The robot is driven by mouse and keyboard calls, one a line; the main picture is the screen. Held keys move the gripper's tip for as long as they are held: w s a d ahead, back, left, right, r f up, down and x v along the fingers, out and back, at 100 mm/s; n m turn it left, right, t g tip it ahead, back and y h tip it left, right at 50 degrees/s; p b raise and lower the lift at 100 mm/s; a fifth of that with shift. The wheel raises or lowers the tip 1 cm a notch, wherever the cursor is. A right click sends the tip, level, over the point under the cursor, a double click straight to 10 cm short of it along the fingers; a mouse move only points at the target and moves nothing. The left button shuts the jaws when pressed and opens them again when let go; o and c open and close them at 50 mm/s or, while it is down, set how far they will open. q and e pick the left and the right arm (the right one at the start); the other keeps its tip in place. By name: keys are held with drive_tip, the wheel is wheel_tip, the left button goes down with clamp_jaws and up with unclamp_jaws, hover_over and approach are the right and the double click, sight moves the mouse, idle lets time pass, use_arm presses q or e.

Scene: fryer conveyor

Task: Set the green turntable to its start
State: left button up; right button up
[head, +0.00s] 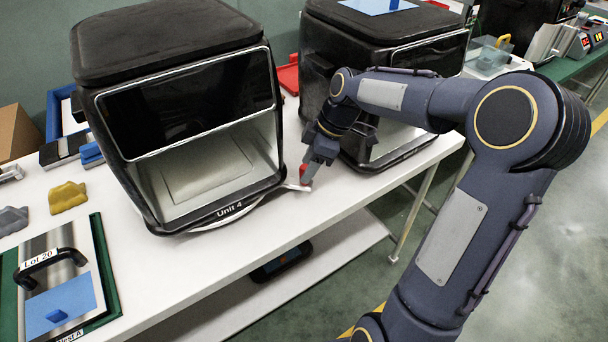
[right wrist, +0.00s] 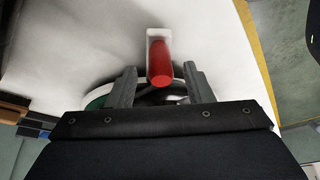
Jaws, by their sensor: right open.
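The fryer marked Unit 4 (head: 190,95) stands on the white table, on a round plate whose pale rim (head: 222,220) shows below its front. A pale tab (head: 298,187) sticks out at its right and carries a red knob (head: 303,171). My right gripper (head: 309,172) is pointed down at this knob. In the right wrist view the red knob (right wrist: 160,62) stands between the open fingers (right wrist: 160,74), with gaps on both sides. A strip of the green turntable (right wrist: 98,101) with a pale rim shows beside the left finger; the rest is hidden. My left gripper is out of view.
A second black fryer (head: 375,60) stands close behind my right gripper. A tray marked Lot 20 (head: 105,265) lies at the front left, near yellow (head: 67,196) and grey lumps (head: 12,220). The white table's front edge (head: 210,285) is clear.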

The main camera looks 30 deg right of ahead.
drive_tip(key=shift+x, duration=1.6)
drive_tip(key=shift+c, duration=0.5)
clamp_jaws()
